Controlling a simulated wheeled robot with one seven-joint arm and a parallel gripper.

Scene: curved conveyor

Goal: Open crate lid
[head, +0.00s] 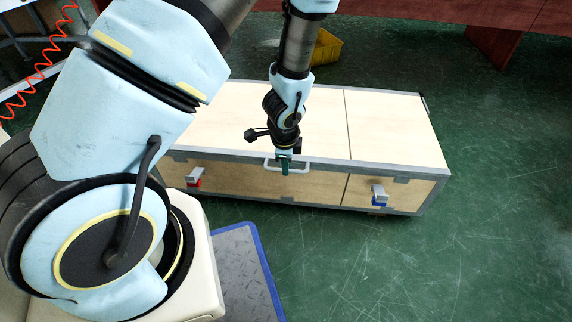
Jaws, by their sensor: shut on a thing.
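A long wooden crate (225,184) with grey metal edges stands on the green floor. Its pale wooden lid (390,126) lies flat and looks closed. A white handle (272,165) sits at the middle of the lid's front edge. My gripper (285,168) points down at the handle and is shut on it; the fingers hide part of the bar. A latch with a red part (195,178) is at the front left, and a latch with a blue part (379,195) is at the front right.
A yellow bin (326,47) stands behind the crate. A dark red table (495,40) is at the back right. A blue-edged metal plate (243,262) lies on the floor in front. The green floor (480,240) to the right is clear.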

